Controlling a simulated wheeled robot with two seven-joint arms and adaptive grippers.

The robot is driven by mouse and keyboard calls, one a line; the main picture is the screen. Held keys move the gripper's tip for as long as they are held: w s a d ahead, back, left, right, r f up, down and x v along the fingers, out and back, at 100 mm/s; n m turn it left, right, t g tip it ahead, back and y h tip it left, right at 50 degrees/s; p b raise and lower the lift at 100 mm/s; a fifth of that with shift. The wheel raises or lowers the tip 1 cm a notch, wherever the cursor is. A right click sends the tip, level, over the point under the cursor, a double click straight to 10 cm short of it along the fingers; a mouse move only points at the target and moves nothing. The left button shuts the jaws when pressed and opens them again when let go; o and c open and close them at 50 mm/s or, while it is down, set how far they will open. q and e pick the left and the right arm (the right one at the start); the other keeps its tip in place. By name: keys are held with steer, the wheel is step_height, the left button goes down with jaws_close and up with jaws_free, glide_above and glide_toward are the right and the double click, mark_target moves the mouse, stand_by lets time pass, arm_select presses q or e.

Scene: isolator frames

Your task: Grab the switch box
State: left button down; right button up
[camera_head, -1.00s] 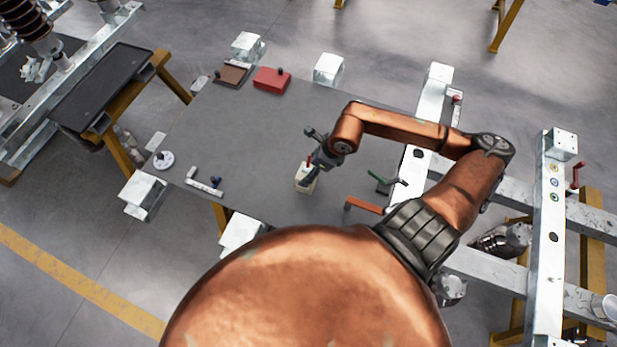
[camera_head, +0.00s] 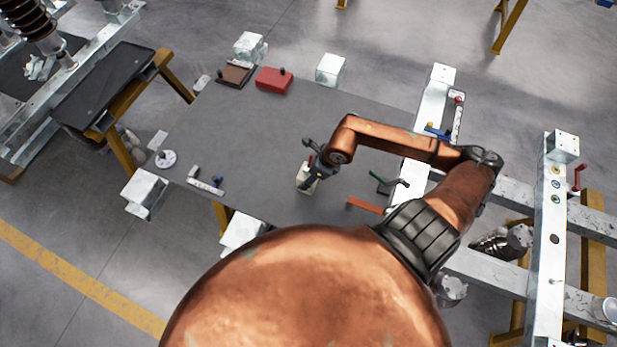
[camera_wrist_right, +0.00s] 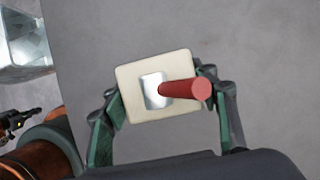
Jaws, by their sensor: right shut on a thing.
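The switch box is a small cream block with a metal plate and a red lever. In the head view the switch box (camera_head: 307,184) is on the grey table (camera_head: 250,140), near its front edge, partly hidden by my gripper. In the right wrist view the switch box (camera_wrist_right: 132,88) sits between the two green fingers, its red lever pointing right. My right gripper (camera_head: 312,166) is shut on the box's sides, as the right wrist view also shows (camera_wrist_right: 160,95). I cannot tell whether the box touches the table. My left gripper is not in view.
A white round part (camera_head: 166,158) lies at the left edge. A green-handled part (camera_head: 391,183) and an orange bar (camera_head: 366,205) lie right of my gripper. Mid-table is clear.

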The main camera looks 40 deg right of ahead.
steer(key=c, duration=0.9)
steer(key=shift+r, duration=0.1)
steer(key=shift+c, duration=0.2)
